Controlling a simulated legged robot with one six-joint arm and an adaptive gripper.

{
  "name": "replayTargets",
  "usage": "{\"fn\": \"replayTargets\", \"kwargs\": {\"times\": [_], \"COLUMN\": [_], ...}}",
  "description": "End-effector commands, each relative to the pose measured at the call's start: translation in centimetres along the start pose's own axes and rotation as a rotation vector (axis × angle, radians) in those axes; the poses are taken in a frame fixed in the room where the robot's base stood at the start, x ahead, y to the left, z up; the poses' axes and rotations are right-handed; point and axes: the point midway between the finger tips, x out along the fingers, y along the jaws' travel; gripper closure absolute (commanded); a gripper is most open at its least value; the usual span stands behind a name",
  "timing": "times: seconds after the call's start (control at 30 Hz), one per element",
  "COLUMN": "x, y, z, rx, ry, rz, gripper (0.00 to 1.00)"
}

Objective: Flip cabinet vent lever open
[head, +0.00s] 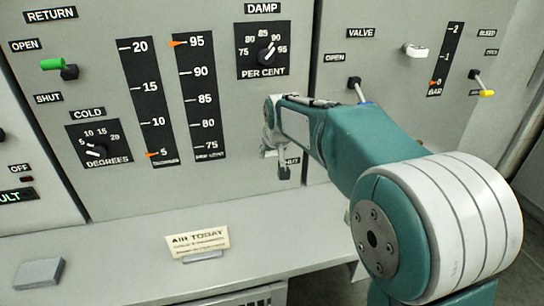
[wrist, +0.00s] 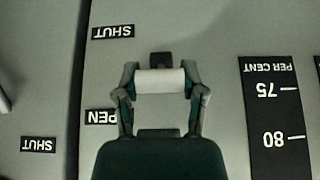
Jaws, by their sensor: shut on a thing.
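The vent lever has a white cylindrical handle (wrist: 160,82) on a small dark mount, in the middle of the wrist view. My gripper (wrist: 160,88) has a finger on each side of the handle and is shut on it. In the upside-down wrist view, a SHUT label (wrist: 112,32) is above and left of the handle, and a partly covered OPEN label (wrist: 100,117) is below and left. In the head view my gripper (head: 270,145) is against the panel, and my arm hides much of the lever and its labels. The lever's exact angle is hard to tell.
Gauge strips (head: 201,98) and the DAMP dial (head: 263,50) are left of and above my gripper. The VALVE lever (head: 357,88) is close behind my arm. A BLEED lever (head: 484,88) is farther right. A small sign (head: 198,241) stands on the ledge below.

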Motion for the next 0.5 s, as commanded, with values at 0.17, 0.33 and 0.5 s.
{"fn": "replayTargets", "kwargs": {"times": [0.17, 0.33, 0.5], "x": [-0.13, -0.23, -0.26], "y": [-0.01, 0.00, -0.01], "z": [-0.42, -0.49, -0.51], "rx": [0.000, 0.000, 0.000], "ry": [-0.026, -0.036, -0.035], "rz": [0.000, 0.000, -0.001], "gripper": [1.00, 1.00, 1.00]}}
